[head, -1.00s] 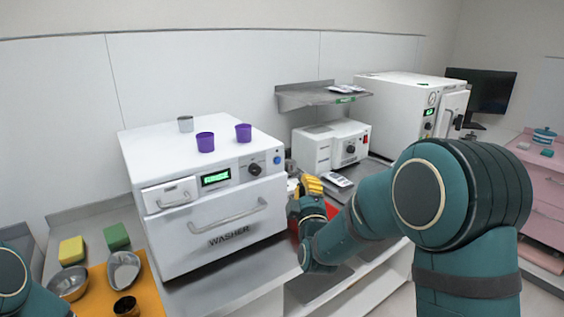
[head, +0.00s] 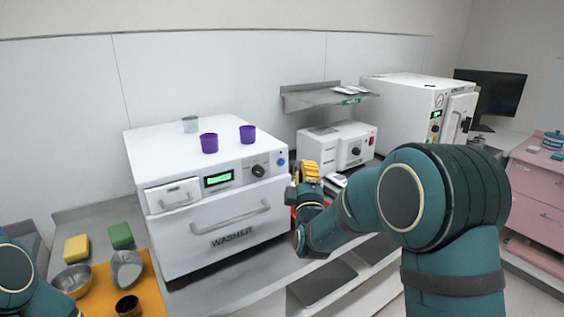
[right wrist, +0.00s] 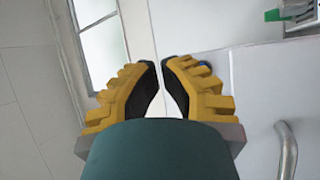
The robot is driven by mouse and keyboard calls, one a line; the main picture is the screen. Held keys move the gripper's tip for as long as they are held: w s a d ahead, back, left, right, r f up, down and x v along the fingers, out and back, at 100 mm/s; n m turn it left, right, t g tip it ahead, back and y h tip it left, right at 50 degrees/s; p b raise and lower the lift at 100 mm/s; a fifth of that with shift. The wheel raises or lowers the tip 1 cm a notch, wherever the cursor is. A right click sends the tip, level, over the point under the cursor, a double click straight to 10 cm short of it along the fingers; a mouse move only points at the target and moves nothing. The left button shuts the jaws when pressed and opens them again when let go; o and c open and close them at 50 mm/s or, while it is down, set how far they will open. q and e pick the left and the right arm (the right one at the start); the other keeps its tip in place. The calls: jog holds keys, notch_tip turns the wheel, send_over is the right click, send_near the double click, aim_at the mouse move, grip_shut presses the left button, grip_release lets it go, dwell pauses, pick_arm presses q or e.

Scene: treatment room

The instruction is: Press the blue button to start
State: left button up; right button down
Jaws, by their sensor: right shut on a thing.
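The blue button (head: 280,161) sits at the right end of the control panel on the white washer (head: 220,243), right of a dark knob. My right gripper (head: 309,166) has yellow fingers and is just right of the button in the head view, apart from it in the picture. In the right wrist view its fingertips (right wrist: 162,72) are close together with a narrow gap; I cannot make out anything held. A small blue patch (right wrist: 206,64) shows behind the right finger, mostly hidden. My left gripper is out of view.
A smaller white device (head: 330,150) stands behind my right gripper. An orange mat (head: 95,300) with bowls is at lower left.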

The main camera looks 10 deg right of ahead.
aim_at(281, 162)
jog(key=shift+w+a, duration=0.3)
jog(key=shift+w, duration=0.6)
jog(key=shift+w+a, duration=0.35)
jog(key=shift+w, duration=0.55)
jog(key=shift+w+a, duration=0.3)
jog(key=shift+w, duration=0.6)
jog(key=c, duration=1.7)
grip_release()
grip_shut()
jog(key=shift+w+a, duration=0.15)
jog(key=shift+w, duration=0.25)
jog(key=shift+w+a, duration=0.15)
jog(key=shift+w, duration=0.2)
jog(key=shift+s+b, duration=0.15)
jog(key=shift+b, duration=0.2)
jog(key=shift+s+d+b, duration=0.25)
jog(key=shift+s+b, duration=0.05)
jog(key=shift+s, duration=0.3)
